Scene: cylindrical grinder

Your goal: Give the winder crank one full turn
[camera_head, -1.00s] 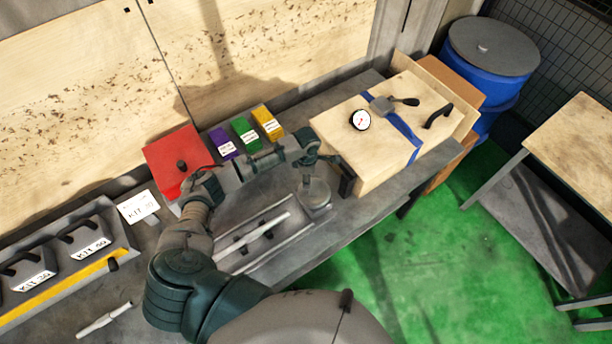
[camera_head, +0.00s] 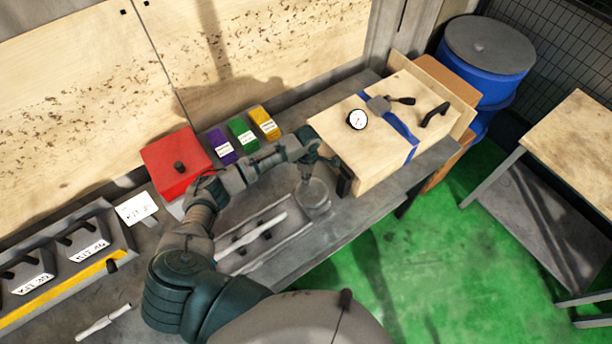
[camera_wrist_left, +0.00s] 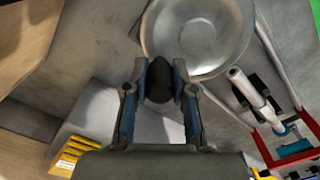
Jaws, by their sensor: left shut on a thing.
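My left gripper (camera_head: 307,172) hangs above the bench, just left of the wooden box. In the left wrist view, its two fingers (camera_wrist_left: 160,90) are closed on a dark rounded knob (camera_wrist_left: 160,78), which I take to be the winder crank's handle. A round pale metal disc (camera_wrist_left: 202,30) lies just beyond the knob. It also shows in the head view as a grey disc (camera_head: 313,195) under the gripper. The arm and fingers hide the crank's arm and how the knob joins the disc. My right gripper is not in view.
The wooden box (camera_head: 350,150) with a blue strap, dial and black handles stands close right of the gripper. A red box (camera_head: 176,160) and purple, green (camera_head: 243,134) and yellow bins stand behind the arm. A white rod (camera_head: 254,232) lies left of the disc.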

